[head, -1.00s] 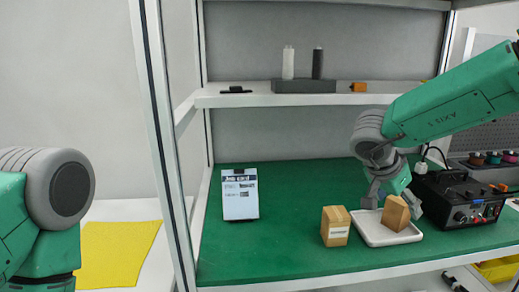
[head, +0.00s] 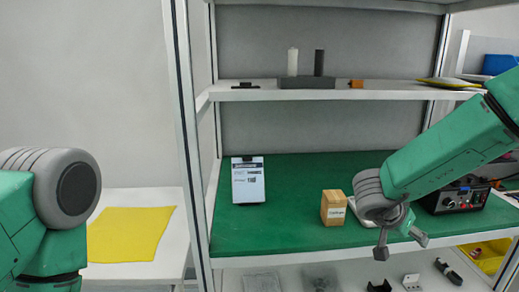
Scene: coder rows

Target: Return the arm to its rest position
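My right arm comes in from the right, and its gripper (head: 401,246) hangs in front of the shelf's front edge with its fingers spread apart and nothing seen between them. My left arm shows at the left edge, but its gripper is out of view. A wooden block with a white label (head: 334,208) stands upright on the green work surface (head: 285,225). A white tray (head: 357,215) sits right of it, mostly hidden behind my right wrist. The second wooden block is not visible in this view.
A job card (head: 248,182) stands at the left of the green surface. A black power unit (head: 459,198) is partly behind my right arm. The upper shelf (head: 250,95) holds a dark stand with two cylinders. A lower shelf has small parts. A yellow mat (head: 130,233) lies at left.

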